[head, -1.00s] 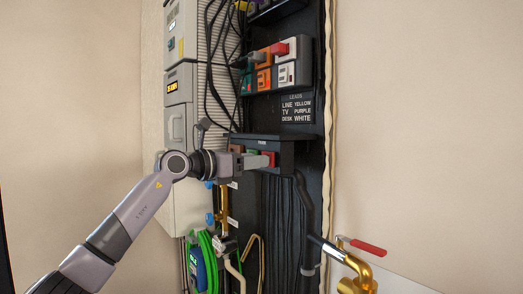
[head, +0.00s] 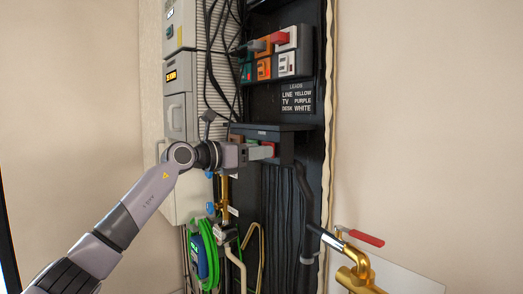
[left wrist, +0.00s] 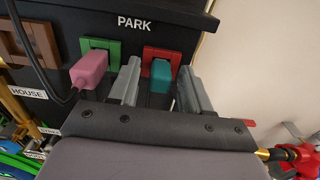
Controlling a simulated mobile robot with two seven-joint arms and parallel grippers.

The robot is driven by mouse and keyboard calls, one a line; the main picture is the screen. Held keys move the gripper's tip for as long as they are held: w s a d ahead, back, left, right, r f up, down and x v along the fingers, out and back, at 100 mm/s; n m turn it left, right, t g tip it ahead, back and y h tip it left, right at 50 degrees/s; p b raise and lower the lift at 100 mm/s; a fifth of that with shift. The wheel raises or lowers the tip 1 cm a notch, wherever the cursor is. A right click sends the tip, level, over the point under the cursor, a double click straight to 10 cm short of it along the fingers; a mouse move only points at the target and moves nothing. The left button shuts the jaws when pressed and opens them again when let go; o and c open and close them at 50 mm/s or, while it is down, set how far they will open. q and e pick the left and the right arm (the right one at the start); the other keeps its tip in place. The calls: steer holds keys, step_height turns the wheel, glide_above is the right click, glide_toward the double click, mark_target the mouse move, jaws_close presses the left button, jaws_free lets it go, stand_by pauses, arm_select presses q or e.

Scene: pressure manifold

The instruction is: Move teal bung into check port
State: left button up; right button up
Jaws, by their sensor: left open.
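The teal bung (left wrist: 160,74) sits in a red-framed port (left wrist: 163,56) on the black unit marked PARK in the left wrist view. My left gripper (left wrist: 160,86) is open, with one finger on each side of the bung. The fingers look apart from it, and the bung's near end lies between them. In the head view my left gripper (head: 262,152) is in front of the same black unit (head: 285,135) and hides the bung. I cannot make out which port is the check port. My right gripper is not in view.
A pink plug (left wrist: 90,70) with a black cable sits in a green port (left wrist: 100,48), close left of my left finger. A brown port (left wrist: 42,40) is further left. Above is a panel of coloured sockets (head: 264,70). A red-handled brass valve (head: 360,268) stands lower right.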

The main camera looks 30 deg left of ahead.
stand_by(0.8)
arm_select(q)
jaws_close()
steer(key=shift+s, duration=0.1)
steer(key=shift+s+a+f, duration=0.1)
steer(key=shift+a, duration=0.05)
steer(key=shift+b+v, duration=1.35)
steer(key=shift+v, duration=1.45)
